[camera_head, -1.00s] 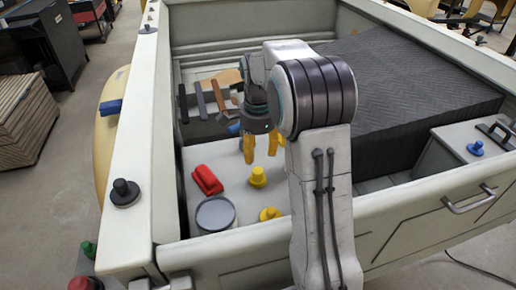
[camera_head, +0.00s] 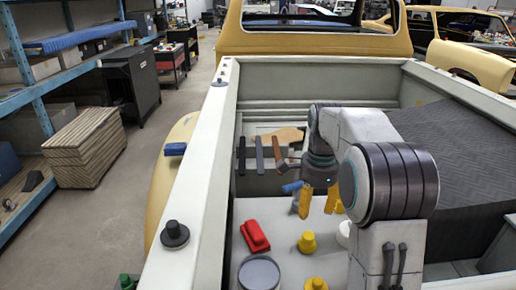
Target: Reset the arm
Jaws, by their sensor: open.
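My arm rises at the right of the head view and bends over into the truck bed. My gripper (camera_head: 320,203) hangs from its end with two yellow fingers pointing down. The fingers are apart with nothing between them. They are above the light grey surface in the bed, behind the yellow knob-like piece (camera_head: 307,242). A blue object (camera_head: 291,187) shows just left of the fingers; I cannot tell whether it touches the gripper.
A red piece (camera_head: 254,236), a grey round lid (camera_head: 259,273) and another yellow piece (camera_head: 315,284) sit on the surface. Dark bars (camera_head: 259,155) lie farther back. The white bed wall (camera_head: 203,180) runs along the left. A dark ridged cover (camera_head: 450,150) fills the right.

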